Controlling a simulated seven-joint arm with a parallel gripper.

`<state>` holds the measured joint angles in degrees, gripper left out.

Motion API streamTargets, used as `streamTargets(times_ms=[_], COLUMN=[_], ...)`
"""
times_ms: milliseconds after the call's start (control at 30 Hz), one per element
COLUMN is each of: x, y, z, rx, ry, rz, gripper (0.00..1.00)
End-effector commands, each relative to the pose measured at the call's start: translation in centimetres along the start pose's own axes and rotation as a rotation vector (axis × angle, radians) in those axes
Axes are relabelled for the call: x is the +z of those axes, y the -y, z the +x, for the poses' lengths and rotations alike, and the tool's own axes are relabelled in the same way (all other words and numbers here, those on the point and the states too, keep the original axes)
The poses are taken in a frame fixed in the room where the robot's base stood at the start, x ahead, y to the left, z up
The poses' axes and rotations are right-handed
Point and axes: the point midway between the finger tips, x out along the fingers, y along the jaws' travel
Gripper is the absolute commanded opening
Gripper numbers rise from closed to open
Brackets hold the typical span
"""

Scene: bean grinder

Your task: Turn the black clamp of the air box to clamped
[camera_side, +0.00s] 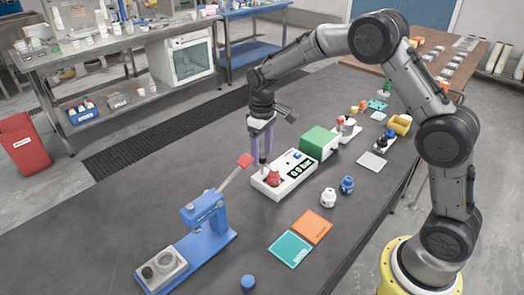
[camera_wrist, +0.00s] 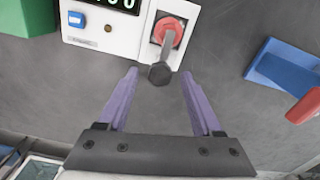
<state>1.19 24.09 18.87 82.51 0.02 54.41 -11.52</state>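The air box (camera_side: 290,183) is a white box with a digital display, a blue button and a red round part; its white face also shows at the top of the wrist view (camera_wrist: 105,38). In the wrist view, the dark clamp lever (camera_wrist: 167,48) lies over the red disc (camera_wrist: 172,27) and ends in a dark knob (camera_wrist: 160,73) pointing toward my gripper. My gripper (camera_wrist: 159,75) is open, its purple fingers on either side of the knob, with gaps visible on both sides. In the side view my gripper (camera_side: 262,163) is low at the box's left end.
A green block (camera_side: 319,142) adjoins the box's far end. A blue press (camera_side: 205,225) with a red-tipped lever (camera_side: 244,161) stands close in front-left. White (camera_side: 328,197) and blue (camera_side: 347,185) small pots stand right. Teal (camera_side: 290,249) and orange (camera_side: 312,226) pads lie nearer.

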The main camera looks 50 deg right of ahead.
Motion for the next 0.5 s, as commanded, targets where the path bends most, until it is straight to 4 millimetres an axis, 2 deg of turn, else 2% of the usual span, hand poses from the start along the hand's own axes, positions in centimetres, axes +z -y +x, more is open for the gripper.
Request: streamTargets(times_ms=[267,367,500], x=[0.0,-0.1,-0.1], y=[0.0,0.0,0.0], z=[-0.7,-2.1,-5.0], rx=[0.001,0.001,0.001], ry=[-0.001,-0.003,-0.005], rz=[-0.001,-0.001,-0.001], gripper=[0.67,0.67,0.67])
